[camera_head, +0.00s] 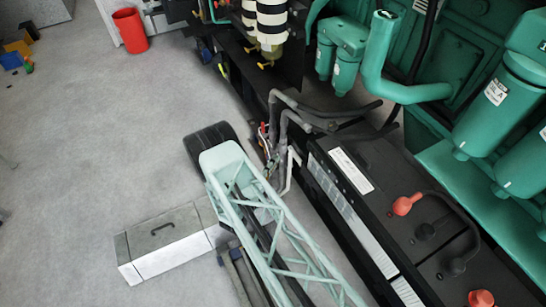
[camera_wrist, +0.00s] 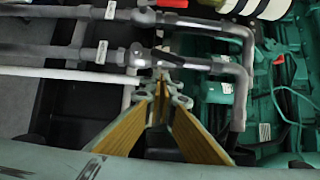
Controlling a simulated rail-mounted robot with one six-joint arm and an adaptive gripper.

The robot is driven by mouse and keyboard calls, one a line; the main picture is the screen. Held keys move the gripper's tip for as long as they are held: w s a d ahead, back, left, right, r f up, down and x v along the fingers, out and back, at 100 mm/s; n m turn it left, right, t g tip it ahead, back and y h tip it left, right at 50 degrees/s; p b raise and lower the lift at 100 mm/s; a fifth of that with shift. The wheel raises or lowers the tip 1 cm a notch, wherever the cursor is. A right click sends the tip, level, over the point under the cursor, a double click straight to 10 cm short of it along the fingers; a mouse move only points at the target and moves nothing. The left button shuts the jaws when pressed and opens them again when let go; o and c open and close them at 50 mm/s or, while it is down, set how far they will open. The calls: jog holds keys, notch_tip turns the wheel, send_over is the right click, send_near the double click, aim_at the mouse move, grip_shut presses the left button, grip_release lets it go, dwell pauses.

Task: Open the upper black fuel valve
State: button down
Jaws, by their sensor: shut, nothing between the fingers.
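Two dark grey pipes run across the top of the wrist view, the upper pipe (camera_wrist: 60,16) and the lower pipe (camera_wrist: 60,55). Each bears a small white label and a dark valve-like fitting: the upper fitting (camera_wrist: 145,18) and the lower fitting (camera_wrist: 138,55). I cannot tell the handle position of either. A red part (camera_wrist: 172,3) shows at the top edge. My gripper (camera_wrist: 160,83) is shut and empty, its tips in front of or near the lower pipe; contact cannot be told. In the head view, the pipes (camera_head: 287,118) rise beside the genset; my arm partly hides the valve area.
A white pipe (camera_wrist: 60,74) runs just below the grey pipes. A black battery-like box (camera_head: 350,190) with red caps stands right of my arm. The green engine (camera_head: 460,60) fills the right. A grey-topped box (camera_head: 165,235) and red bucket (camera_head: 130,30) stand on open floor.

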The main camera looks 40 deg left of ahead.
jog(key=s+d+f+p, duration=0.1)
jog(key=s, duration=0.8)
jog(key=shift+s, duration=0.15)
jog(key=shift+f, duration=0.1)
